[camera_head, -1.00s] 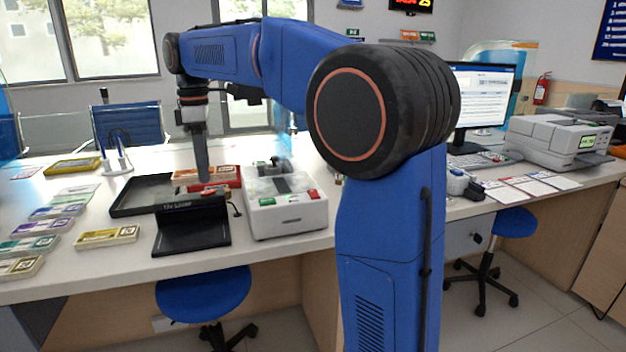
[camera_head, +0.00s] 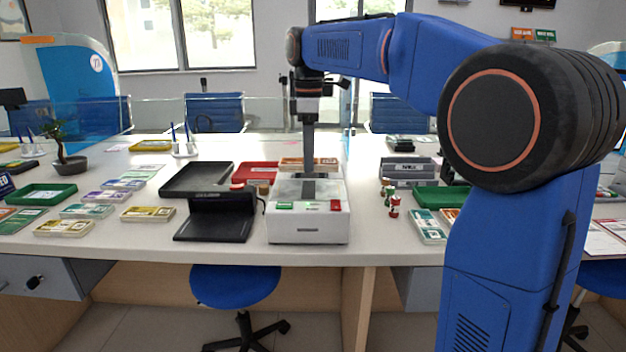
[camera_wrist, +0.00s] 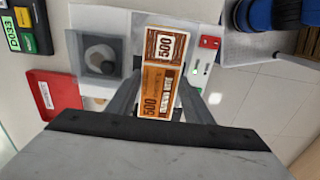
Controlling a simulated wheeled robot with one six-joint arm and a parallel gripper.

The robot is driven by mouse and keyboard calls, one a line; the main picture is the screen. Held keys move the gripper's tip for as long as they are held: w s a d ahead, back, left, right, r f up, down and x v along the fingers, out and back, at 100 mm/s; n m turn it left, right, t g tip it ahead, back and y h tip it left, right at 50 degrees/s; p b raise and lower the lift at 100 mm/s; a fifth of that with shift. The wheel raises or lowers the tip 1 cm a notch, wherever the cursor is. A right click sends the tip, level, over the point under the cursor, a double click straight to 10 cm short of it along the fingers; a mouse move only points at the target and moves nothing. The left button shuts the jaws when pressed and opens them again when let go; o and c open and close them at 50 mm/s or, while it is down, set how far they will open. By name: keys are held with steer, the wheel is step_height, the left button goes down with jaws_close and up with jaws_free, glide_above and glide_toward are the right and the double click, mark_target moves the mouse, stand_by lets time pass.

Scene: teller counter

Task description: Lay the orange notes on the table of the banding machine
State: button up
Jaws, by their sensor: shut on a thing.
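The orange notes (camera_head: 292,163) are a flat bundle marked 500, also seen in the wrist view (camera_wrist: 162,48). My gripper (camera_head: 309,166) points down and is shut on them; in the wrist view its two fingers clasp the bundle's sides (camera_wrist: 158,97). The banding machine (camera_head: 308,226) is a white box with a green and a red button on its front. Its top has a dark square part, clear in the wrist view (camera_wrist: 98,56). The notes are held above the machine's rear area; the exact gap is unclear. My gripper hides part of them.
A red tray (camera_head: 259,165) lies left of the machine, beside a black tray (camera_head: 172,192) and a black stand (camera_head: 215,226). Several note bundles lie at the left. Small red and green stamps (camera_head: 394,207) and a green tray (camera_head: 437,198) stand right.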

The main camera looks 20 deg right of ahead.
mark_target(309, 190)
steer(key=shift+f, duration=2.95)
steer(key=shift+f, duration=0.1)
steer(key=o, duration=1.1)
step_height(309, 190, up, 12)
steer(key=shift+r, duration=0.1)
